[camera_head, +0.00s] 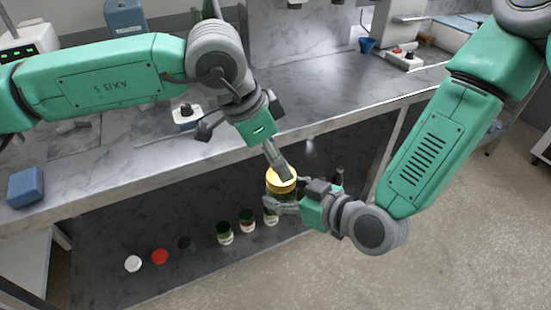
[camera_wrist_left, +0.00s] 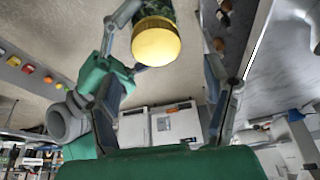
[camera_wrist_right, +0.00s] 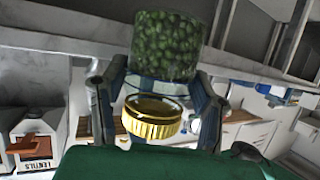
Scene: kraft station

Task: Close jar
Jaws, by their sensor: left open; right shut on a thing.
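A glass jar with green contents (camera_wrist_right: 165,45) has a gold-yellow lid (camera_head: 281,181) at its mouth end. In the left wrist view the lid (camera_wrist_left: 156,45) faces the camera. In the right wrist view, clear space, perhaps glass, separates the contents from the lid (camera_wrist_right: 150,120); I cannot tell how tightly it sits. My right gripper (camera_head: 290,203) is shut on the jar from the right, above the lower dark surface. My left gripper (camera_head: 281,174) is open, with its fingers either side of the jar and lid; one finger overlaps the lid in the head view.
Jars (camera_head: 247,221) and (camera_head: 224,233) stand on the lower dark marble surface (camera_head: 120,225). White (camera_head: 133,263), red (camera_head: 159,256) and black (camera_head: 184,242) lids lie left of them. The marble counter (camera_head: 90,170) behind holds a blue block (camera_head: 26,187). Open floor lies right.

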